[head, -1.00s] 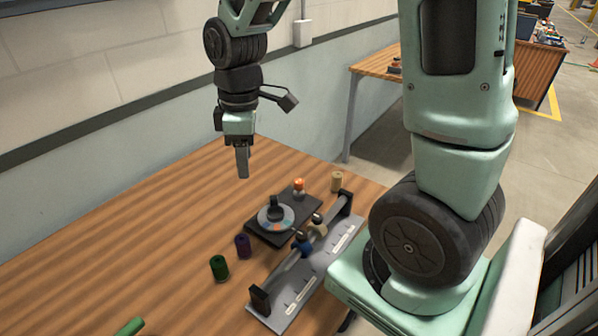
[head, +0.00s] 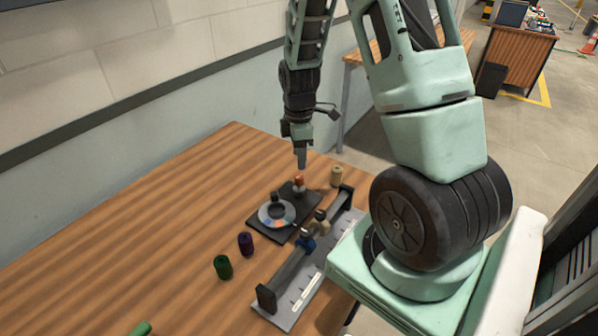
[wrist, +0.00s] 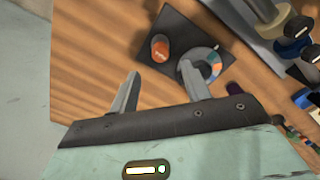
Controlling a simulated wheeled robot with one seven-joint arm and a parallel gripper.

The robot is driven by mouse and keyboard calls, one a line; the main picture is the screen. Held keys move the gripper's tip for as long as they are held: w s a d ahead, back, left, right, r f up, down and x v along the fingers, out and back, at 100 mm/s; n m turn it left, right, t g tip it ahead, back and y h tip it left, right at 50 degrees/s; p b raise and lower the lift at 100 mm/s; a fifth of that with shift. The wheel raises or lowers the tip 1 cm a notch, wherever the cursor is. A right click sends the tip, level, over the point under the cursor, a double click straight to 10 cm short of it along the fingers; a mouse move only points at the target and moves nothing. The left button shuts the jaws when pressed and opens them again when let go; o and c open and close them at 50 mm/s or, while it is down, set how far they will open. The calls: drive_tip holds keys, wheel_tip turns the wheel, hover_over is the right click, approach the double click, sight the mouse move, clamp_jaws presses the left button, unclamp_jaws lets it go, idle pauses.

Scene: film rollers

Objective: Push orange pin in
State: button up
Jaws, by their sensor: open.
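The orange pin (head: 298,181) stands upright with an orange top at the far corner of a dark plate (head: 262,229). My gripper (head: 301,166) points down and shows just above the pin in the head view. In the wrist view the orange pin (wrist: 160,48) appears between and beyond the tips of my open, empty gripper (wrist: 159,69). The gap between the fingertips and the pin is hard to judge.
A grey rail fixture (head: 283,318) with blue and cream rollers lies in front. Purple (head: 245,243) and green (head: 223,266) spools stand left of it. The table's left side (head: 150,240) is mostly clear.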

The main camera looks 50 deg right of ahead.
sight(299, 176)
wheel_tip(299, 176, down, 7)
idle(0.3)
